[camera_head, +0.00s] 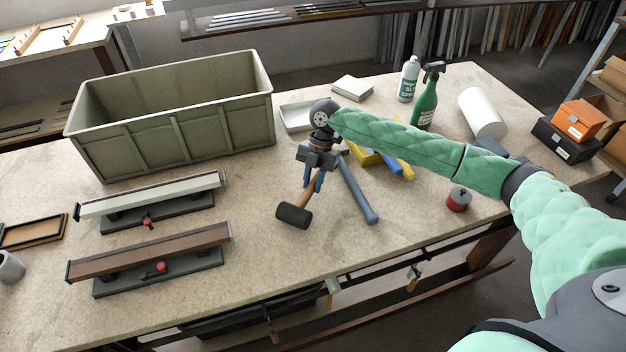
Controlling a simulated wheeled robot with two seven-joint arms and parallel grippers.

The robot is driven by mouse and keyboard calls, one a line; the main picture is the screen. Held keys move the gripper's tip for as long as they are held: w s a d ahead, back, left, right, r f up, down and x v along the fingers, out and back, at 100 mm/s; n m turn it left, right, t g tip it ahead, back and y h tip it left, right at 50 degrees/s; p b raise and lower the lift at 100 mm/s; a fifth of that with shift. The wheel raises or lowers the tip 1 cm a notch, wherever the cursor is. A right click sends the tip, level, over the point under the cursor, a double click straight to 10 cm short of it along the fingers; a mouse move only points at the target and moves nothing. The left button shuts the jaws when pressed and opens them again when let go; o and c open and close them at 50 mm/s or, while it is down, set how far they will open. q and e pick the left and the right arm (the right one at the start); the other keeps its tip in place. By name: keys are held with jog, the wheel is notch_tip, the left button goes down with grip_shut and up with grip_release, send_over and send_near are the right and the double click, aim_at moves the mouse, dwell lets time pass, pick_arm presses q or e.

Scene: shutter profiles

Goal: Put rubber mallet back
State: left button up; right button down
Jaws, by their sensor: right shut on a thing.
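The rubber mallet (294,215) has a black head and a wooden handle. Its head is toward the front of the workbench, left of a blue-handled tool. My right gripper (313,184) points down and is shut on the mallet's handle. The upper handle is partly hidden by the gripper. I cannot tell whether the mallet head touches the bench top. My left gripper is not in view.
A green crate (190,138) stands at the back left. Two profile jigs, one with a white profile (150,196) and one brown (150,249), lie in front of it. A blue-handled tool (357,190) lies right of the mallet. Spray bottles (425,102) stand behind my arm.

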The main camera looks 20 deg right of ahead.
jog(key=shift+f, duration=0.15)
jog(key=c, duration=1.2)
grip_release()
